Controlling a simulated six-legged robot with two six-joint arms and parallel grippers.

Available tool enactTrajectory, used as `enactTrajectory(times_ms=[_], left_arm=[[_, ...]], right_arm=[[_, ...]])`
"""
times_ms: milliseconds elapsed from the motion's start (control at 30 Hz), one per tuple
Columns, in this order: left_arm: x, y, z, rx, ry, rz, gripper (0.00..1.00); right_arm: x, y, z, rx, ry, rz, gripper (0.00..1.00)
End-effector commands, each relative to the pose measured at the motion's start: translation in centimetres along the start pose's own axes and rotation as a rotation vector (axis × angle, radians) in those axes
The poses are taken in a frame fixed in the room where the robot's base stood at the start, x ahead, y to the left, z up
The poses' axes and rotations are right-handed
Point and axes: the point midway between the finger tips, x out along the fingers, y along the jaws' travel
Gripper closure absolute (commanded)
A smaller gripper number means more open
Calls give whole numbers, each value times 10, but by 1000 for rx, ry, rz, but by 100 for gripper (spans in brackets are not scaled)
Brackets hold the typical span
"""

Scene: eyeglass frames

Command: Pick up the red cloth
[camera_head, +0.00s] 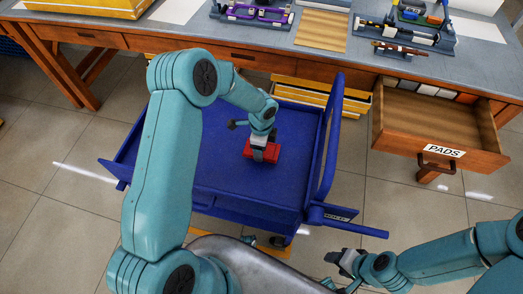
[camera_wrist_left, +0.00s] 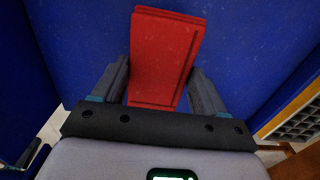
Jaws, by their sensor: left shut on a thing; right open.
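The red cloth (camera_head: 268,145) is a folded red pad on the top of the blue cart, right of its middle. In the left wrist view the cloth (camera_wrist_left: 166,55) lies between the two fingers. My left gripper (camera_head: 260,150) reaches down to the cloth and is shut on it. It also shows in the left wrist view (camera_wrist_left: 160,88), with a finger on each side of the cloth. From these views I cannot tell whether the cloth is lifted off the cart. My right gripper (camera_head: 340,262) is open and empty, low at the right, beyond the cart's front edge.
The blue cart (camera_head: 222,178) has a raised handle (camera_head: 329,140) on its right side. An open wooden drawer (camera_head: 440,118) labelled PADS juts from the workbench (camera_head: 270,42) at the right. The cart top around the cloth is mostly clear.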

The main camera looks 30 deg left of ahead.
Motion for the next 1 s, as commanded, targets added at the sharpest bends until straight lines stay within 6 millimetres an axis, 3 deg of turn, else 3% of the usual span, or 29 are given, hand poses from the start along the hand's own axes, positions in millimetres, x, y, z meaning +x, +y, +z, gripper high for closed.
enactTrajectory(times_ms=[33,200,433,633,1000], left_arm=[[-18,-1,0,-1,2,-6,57],[-74,-1,0,0,2,-6,57],[-130,0,0,1,2,-5,57],[-152,0,0,0,1,-1,57],[-155,0,0,0,1,0,57]], right_arm=[[-4,-1,0,0,0,0,47],[-10,-4,0,0,0,0,47],[-16,-6,0,0,0,0,47],[-17,-6,0,0,0,0,47],[-17,-6,0,0,0,0,47]])
